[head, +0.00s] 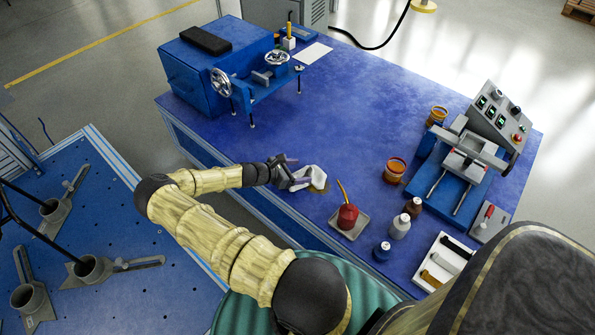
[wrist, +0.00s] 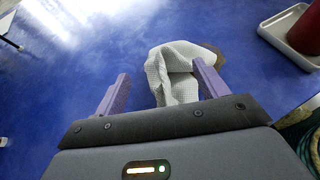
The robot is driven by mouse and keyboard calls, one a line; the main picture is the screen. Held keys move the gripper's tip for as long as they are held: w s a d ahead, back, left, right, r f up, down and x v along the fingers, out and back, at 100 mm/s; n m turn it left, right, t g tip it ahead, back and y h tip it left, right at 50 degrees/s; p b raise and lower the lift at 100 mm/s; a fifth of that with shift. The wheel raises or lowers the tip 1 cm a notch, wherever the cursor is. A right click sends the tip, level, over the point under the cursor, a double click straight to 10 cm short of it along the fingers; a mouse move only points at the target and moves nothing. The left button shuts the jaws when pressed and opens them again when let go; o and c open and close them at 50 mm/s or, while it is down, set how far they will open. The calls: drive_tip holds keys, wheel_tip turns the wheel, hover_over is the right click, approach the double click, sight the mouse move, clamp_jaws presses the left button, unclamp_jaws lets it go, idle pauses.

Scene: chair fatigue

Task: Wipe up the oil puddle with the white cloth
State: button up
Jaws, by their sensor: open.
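The white cloth (head: 310,174) lies crumpled on the blue table top. In the wrist view the cloth (wrist: 175,72) has a waffle texture and stands up in a fold. The oil puddle (head: 319,187) is a small brown patch under and beside the cloth; its edge also shows in the wrist view (wrist: 217,54), and the rest is hidden by the cloth. My gripper (head: 293,172) is open just left of the cloth. In the wrist view, part of the cloth is between the fingers of my gripper (wrist: 161,72), nearer the right finger; contact cannot be told.
A tray (head: 333,222) with a red oil can (head: 347,216) stands close to the cloth. Amber jars (head: 394,170), bottles (head: 400,227) and a blue fixture (head: 450,185) stand farther right. A blue machine (head: 215,65) is at back left. The table's middle is clear.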

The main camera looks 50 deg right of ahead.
sight(298, 176)
drive_tip(key=shift+f, duration=0.1)
drive_tip(key=shift+f+b, duration=1)
drive_tip(key=shift+f, duration=0.55)
clamp_jaws()
drive_tip(key=shift+w+r+p, duration=0.1)
drive_tip(key=shift+r+p, duration=0.15)
drive_tip(key=shift+p, duration=0.3)
